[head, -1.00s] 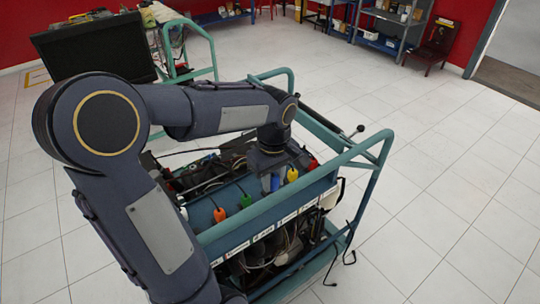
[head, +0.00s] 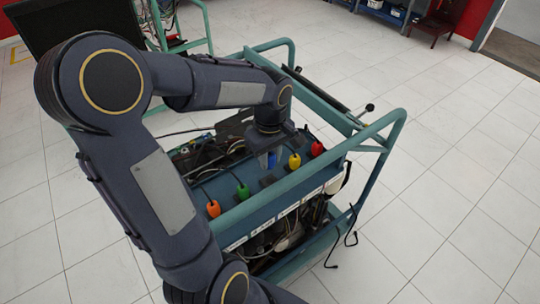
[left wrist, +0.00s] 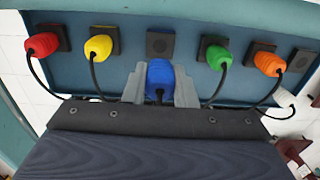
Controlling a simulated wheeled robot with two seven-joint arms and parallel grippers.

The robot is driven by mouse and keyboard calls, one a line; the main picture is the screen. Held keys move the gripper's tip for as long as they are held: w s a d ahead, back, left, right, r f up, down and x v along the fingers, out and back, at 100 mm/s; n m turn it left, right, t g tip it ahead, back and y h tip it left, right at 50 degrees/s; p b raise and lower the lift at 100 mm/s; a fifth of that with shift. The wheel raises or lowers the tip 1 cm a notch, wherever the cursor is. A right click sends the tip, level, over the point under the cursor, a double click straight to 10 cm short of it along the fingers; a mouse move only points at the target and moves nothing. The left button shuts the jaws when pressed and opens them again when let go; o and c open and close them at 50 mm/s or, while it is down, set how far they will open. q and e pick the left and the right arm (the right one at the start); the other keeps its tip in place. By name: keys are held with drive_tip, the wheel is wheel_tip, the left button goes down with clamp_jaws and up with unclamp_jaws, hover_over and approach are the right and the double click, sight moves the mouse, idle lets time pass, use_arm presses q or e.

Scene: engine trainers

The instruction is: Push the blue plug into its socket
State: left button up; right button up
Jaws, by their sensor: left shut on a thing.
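My left gripper (head: 268,152) is shut on the blue plug (left wrist: 160,80), which sits between its grey fingers in the left wrist view. The plug's cable runs down toward the gripper body. The empty dark square socket (left wrist: 160,44) is on the blue panel, just beyond the plug and in line with it. There is a visible gap between plug and socket. In the head view the blue plug (head: 271,160) shows below the gripper, with the socket (head: 267,180) lower. My right gripper is not in view.
Red (left wrist: 43,44), yellow (left wrist: 98,47), green (left wrist: 218,56) and orange (left wrist: 268,62) plugs sit at the neighbouring sockets, their cables hanging close to the gripper. The cart's teal rail (head: 380,127) surrounds the panel. White floor is clear to the right.

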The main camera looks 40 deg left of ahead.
sight(270, 181)
use_arm(q)
drive_tip(key=shift+f+b, duration=2.25)
drive_tip(key=shift+f, duration=0.7)
drive_tip(key=shift+f+b, duration=0.6)
drive_tip(key=shift+b, duration=0.1)
drive_tip(key=o, duration=1.1)
drive_tip(key=shift+r, duration=0.15)
wheel_tip(270, 181, up, 8)
drive_tip(key=shift+f, duration=0.15)
